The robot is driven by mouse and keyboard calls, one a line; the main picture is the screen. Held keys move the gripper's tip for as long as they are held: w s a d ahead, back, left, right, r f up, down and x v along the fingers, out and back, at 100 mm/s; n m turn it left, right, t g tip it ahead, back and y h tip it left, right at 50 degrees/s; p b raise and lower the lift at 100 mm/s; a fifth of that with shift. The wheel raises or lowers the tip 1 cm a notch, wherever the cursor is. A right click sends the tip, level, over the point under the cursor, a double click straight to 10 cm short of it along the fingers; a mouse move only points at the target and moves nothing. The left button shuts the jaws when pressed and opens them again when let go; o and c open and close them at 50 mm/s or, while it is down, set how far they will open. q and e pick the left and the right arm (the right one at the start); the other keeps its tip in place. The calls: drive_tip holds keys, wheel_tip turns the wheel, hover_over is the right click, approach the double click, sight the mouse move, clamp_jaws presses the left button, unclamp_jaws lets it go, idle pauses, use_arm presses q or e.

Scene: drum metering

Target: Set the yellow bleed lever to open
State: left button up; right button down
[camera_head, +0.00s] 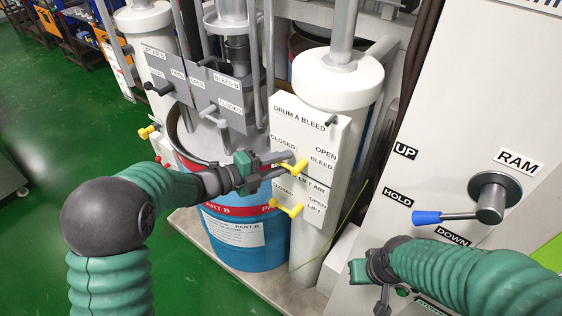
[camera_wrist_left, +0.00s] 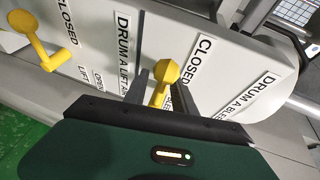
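The yellow bleed lever (camera_head: 299,166) is the upper of two yellow levers on the white "DRUM A BLEED" panel (camera_head: 306,119). Its handle points left, toward the CLOSED label side. My left gripper (camera_head: 281,164) reaches it from the left. In the left wrist view the bleed lever (camera_wrist_left: 165,80) lies between the two fingers (camera_wrist_left: 160,92), one on each side. The fingers look apart; whether either touches the lever I cannot tell. My right gripper (camera_head: 372,282) is at the lower right, away from the levers; its finger gap is not clear.
A second yellow lever (camera_head: 289,208), for lift air, sits just below; it also shows in the left wrist view (camera_wrist_left: 43,42). A blue drum (camera_head: 250,250) stands behind my left gripper. A blue-tipped RAM handle (camera_head: 430,217) is on the cabinet at right.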

use_arm(q)
clamp_jaws()
drive_tip(key=shift+f, duration=0.1)
idle(1.2)
